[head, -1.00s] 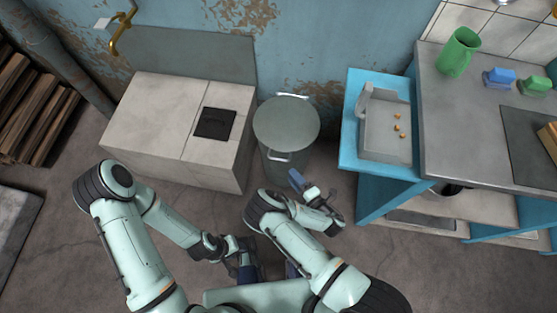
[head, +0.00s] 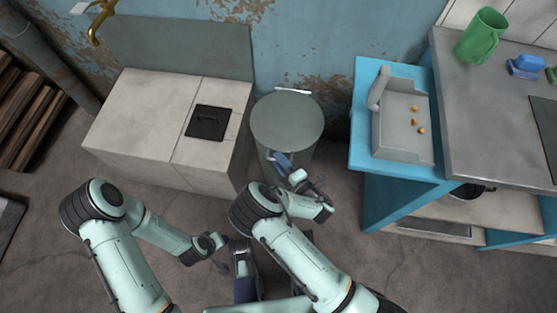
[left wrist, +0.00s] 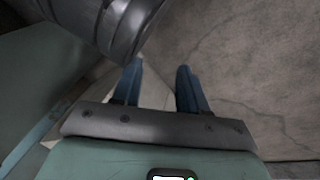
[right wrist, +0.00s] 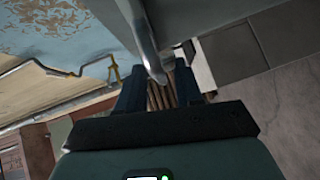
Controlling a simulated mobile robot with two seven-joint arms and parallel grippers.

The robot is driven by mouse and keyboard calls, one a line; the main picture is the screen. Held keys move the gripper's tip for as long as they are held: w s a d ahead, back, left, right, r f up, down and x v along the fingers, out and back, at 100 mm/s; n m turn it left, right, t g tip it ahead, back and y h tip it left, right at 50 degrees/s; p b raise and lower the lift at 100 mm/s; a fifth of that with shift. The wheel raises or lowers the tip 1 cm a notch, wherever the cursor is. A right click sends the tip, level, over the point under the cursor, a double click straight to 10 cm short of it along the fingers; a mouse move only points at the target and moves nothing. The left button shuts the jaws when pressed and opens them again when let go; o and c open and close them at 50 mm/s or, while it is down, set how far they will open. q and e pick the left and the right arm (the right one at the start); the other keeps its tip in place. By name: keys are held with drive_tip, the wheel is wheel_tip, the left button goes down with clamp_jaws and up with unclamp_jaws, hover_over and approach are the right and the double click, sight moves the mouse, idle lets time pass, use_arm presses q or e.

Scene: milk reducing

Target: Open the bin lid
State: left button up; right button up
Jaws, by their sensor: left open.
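The bin (head: 288,125) is a round grey metal can standing between the white counter and the blue table. Its flat lid (head: 287,118) is down on it. My right gripper (head: 287,165) is at the bin's front side, just below the lid's rim. In the right wrist view its blue fingers (right wrist: 155,88) are apart, with a curved metal handle (right wrist: 148,55) reaching down between them. Whether they touch the handle I cannot tell. My left gripper (left wrist: 160,85) is open and empty, low over the floor close to my body.
A white counter (head: 135,115) with a black hatch (head: 208,122) is left of the bin. A blue table (head: 365,125) with a grey tray (head: 390,152) is on the right. A green jug (head: 481,36) stands on the grey worktop. Floor in front is open.

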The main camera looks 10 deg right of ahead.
drive_tip(key=shift+w+a, duration=0.25)
drive_tip(key=shift+w, duration=0.25)
use_arm(q)
drive_tip(key=shift+s+f, duration=0.3)
drive_tip(key=shift+s, duration=0.05)
